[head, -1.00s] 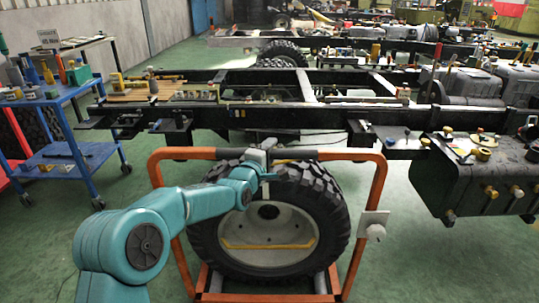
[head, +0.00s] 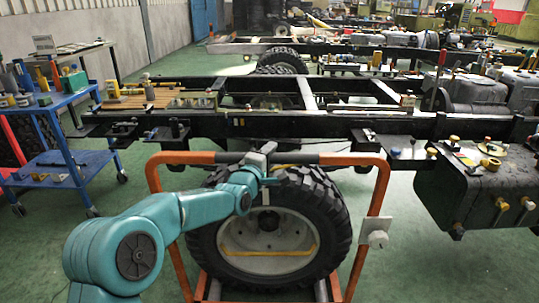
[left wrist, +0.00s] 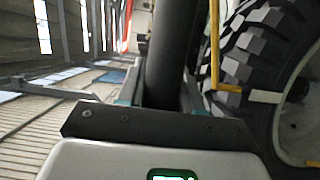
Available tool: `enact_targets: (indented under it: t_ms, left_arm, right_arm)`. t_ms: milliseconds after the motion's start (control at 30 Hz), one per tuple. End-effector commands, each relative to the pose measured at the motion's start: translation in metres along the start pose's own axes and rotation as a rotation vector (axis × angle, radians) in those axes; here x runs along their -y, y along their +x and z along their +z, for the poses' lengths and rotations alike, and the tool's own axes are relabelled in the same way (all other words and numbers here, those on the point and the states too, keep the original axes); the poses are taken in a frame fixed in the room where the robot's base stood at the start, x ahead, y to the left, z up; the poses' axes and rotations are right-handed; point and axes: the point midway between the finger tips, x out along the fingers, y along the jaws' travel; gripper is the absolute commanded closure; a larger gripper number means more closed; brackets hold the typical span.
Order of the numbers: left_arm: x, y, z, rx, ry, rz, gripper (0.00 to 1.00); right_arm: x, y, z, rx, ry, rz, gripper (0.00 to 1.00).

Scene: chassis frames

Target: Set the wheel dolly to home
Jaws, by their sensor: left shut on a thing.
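The wheel dolly (head: 375,215) is an orange tube frame with a dark grip along its top rail. It carries a large upright wheel (head: 325,215) with a knobbly black tyre and pale rim. My left gripper (head: 267,158) is shut on the dolly's top rail near its middle. In the left wrist view the dark rail (left wrist: 172,55) passes between the fingers (left wrist: 160,98), with the tyre (left wrist: 240,50) at the right. The fingertips are partly hidden. My right gripper is not in view.
A black truck chassis (head: 290,125) crosses just beyond the dolly. A dark tank (head: 465,210) with fittings on top stands at right. A blue tool cart (head: 75,175) stands at left. Green floor (head: 110,220) is clear between cart and dolly.

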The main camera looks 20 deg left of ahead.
Motion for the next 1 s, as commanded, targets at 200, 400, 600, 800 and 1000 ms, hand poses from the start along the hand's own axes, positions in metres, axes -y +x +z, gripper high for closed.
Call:
enact_targets:
  t_ms: [200, 400, 600, 800, 1000]
  left_arm:
    - [-0.006, 0.001, -0.003, -0.006, 0.0, 0.012, 0.45]
    - [-0.003, 0.002, -0.003, -0.004, 0.0, 0.008, 0.45]
    - [-0.003, -0.01, -0.003, -0.003, 0.0, 0.006, 0.45]
    - [-0.003, -0.051, -0.003, -0.004, -0.001, 0.006, 0.45]
    - [-0.004, -0.101, -0.003, -0.005, 0.0, 0.007, 0.45]
  right_arm:
    - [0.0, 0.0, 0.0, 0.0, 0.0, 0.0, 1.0]
    - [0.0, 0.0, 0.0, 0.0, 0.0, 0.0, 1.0]
    - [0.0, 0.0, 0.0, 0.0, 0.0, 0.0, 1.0]
    - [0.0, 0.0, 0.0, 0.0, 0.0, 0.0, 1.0]
    - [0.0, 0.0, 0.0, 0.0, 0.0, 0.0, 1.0]
